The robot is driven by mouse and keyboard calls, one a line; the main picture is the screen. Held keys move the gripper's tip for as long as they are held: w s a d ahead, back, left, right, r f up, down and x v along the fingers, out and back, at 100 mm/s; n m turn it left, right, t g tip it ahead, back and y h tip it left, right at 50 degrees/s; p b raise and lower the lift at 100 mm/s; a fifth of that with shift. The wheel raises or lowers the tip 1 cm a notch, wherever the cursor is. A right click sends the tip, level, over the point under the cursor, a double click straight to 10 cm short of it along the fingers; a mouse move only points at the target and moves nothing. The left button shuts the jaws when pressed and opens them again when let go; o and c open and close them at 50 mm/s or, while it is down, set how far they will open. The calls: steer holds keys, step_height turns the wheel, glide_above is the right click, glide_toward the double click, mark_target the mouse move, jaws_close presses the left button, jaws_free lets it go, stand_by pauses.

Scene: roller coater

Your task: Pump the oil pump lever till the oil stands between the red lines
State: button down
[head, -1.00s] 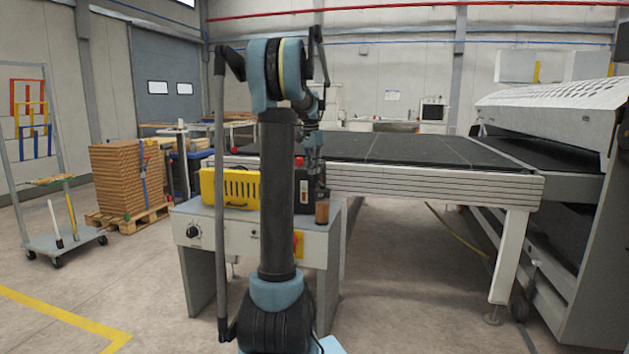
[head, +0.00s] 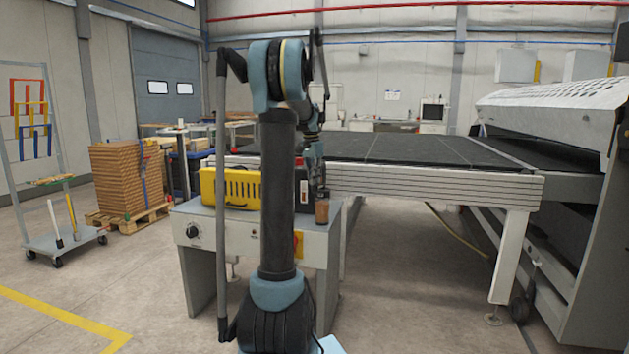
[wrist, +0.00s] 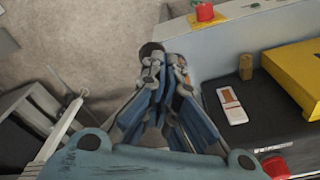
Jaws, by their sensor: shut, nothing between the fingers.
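A small amber-brown cylinder with a dark top (head: 322,212), which looks like the oil reservoir, stands at the right front corner of the grey cabinet. My gripper (head: 320,184) is right above it, pointing down. In the wrist view my gripper (wrist: 166,62) is shut and empty, its fingertips beside a round black knob or cap (wrist: 151,48). I cannot tell whether they touch it. No separate lever can be made out. The red lines and oil level cannot be read at this size.
The grey cabinet (head: 215,238) carries a yellow case (head: 228,187) and a dark box (head: 303,185). The conveyor table (head: 430,185) lies behind right. Floor in front is clear.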

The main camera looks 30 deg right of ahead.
steer(key=shift+f, duration=0.45)
steer(key=a, duration=0.2)
steer(key=s+a+r, duration=0.1)
stand_by(0.4)
step_height(320, 180, up, 12)
steer(key=a, duration=0.1)
stand_by(0.5)
steer(key=shift+a, duration=0.1)
stand_by(0.8)
